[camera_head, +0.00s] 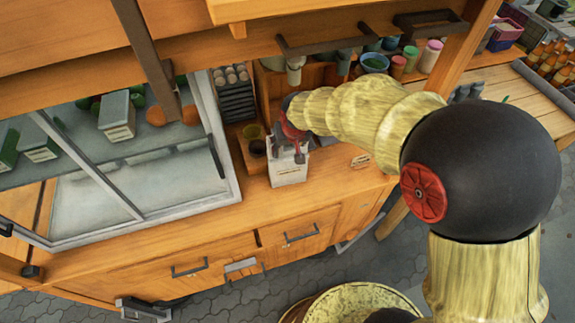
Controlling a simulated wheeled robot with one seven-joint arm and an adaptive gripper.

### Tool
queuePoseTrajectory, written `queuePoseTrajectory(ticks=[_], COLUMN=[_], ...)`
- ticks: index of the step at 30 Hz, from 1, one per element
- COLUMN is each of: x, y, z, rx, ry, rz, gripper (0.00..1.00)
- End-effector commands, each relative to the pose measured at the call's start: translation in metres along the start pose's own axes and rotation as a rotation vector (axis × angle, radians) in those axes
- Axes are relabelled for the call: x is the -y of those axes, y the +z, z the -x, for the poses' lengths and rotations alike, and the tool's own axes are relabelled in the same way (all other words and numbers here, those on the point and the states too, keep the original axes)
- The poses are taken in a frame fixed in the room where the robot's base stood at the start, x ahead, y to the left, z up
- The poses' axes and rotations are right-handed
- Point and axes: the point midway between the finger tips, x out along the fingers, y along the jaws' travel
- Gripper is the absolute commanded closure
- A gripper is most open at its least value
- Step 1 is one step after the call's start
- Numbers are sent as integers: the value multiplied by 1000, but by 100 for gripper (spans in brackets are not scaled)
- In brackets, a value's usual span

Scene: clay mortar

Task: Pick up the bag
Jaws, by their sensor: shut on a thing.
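A small white bag (289,172) with faint print on its front stands upright on the wooden counter (335,176), near its front edge. My gripper (290,150) reaches down from above at the end of my arm. Its dark fingers are at the bag's top edge, shut on the bag. The bag's lower front is in plain view. Its back and part of its top are hidden by the gripper. The bag's base seems to be at the counter, but I cannot tell whether it touches.
A glass display case (130,180) stands left of the bag. A wooden holder with dark cups (254,142) is close on the bag's left. A dark rack (234,100) is behind. Colourful jars (430,56) stand at the back right. A wooden shelf hangs above.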

Motion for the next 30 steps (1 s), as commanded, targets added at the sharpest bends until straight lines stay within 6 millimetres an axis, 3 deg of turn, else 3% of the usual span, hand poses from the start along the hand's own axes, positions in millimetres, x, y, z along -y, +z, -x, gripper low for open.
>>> queuePoseTrajectory(ticks=[23,30], x=[0,0], y=[0,-1], z=[0,0], rx=[0,-1], ry=[0,0], rz=[0,0], gripper=[99,100])
